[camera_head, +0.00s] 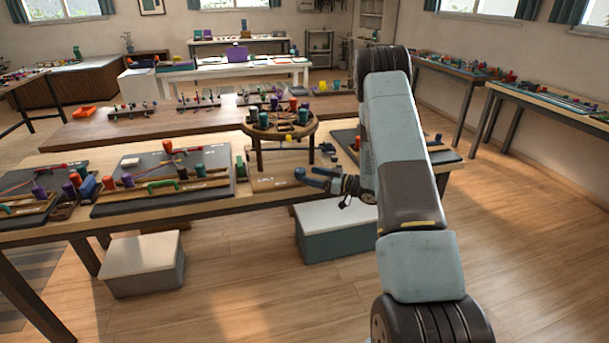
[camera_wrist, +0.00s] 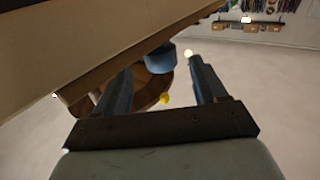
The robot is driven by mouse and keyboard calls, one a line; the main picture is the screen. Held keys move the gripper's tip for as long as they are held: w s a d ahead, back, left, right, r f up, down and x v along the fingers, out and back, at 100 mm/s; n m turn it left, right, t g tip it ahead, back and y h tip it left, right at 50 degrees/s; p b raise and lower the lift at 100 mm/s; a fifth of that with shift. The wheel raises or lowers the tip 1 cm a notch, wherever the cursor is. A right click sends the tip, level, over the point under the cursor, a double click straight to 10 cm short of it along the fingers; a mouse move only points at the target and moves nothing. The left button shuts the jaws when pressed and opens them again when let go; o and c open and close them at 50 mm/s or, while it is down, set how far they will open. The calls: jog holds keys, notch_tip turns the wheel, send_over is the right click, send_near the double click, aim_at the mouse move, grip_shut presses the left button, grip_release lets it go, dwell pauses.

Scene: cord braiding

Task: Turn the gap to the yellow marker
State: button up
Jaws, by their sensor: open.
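A round wooden braiding stand (camera_head: 312,126) stands on legs on the table, with coloured bobbins around its top. A small yellow marker (camera_head: 289,138) shows at the front of its rim; a yellow ball also shows between my fingers in the wrist view (camera_wrist: 164,98). My gripper (camera_head: 311,176) is low, to the front right of the stand, with its fingers apart. In the wrist view my gripper (camera_wrist: 158,68) is open, with a blue-grey rounded thing (camera_wrist: 160,58) beyond the fingertips. I cannot tell whether the fingers touch anything. The gap in the disc is not clear to me.
A dark board (camera_head: 215,185) with tools and cords lies left of the stand, and another dark mat (camera_head: 350,140) lies right. A grey box (camera_head: 340,238) with a white lid stands on the floor below the table's front edge. The floor to the right is clear.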

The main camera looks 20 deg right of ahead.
jog(key=v, duration=0.7)
jog(key=shift+s+d, duration=0.2)
jog(key=shift+d, duration=0.15)
jog(key=w+r+m+t+h, duration=0.1)
jog(key=w+r+h, duration=0.25)
jog(key=r, duration=0.35)
jog(key=w+r+m+t+h, duration=0.15)
jog(key=r+h, duration=0.25)
jog(key=r, duration=0.4)
jog(key=s+r+m+h, duration=0.3)
jog(key=s+r+h, duration=0.3)
jog(key=r, duration=0.7)
jog(key=s+a+r+m+g+h, duration=0.1)
jog(key=s+r+m+g, duration=0.15)
jog(key=s, duration=0.55)
jog(key=s+a+r+m+g+h, duration=0.15)
jog(key=s+r, duration=0.25)
jog(key=s, duration=0.4)
jog(key=s+a+g+y, duration=0.1)
jog(key=s+a, duration=0.3)
jog(key=s, duration=0.7)
jog(key=s+a+f+g+y, duration=0.1)
jog(key=s+a+g, duration=0.2)
jog(key=s, duration=0.8)
jog(key=shift+s+a+f+m, duration=0.25)
jog(key=shift+a+m, duration=0.1)
jog(key=shift+a, duration=0.3)
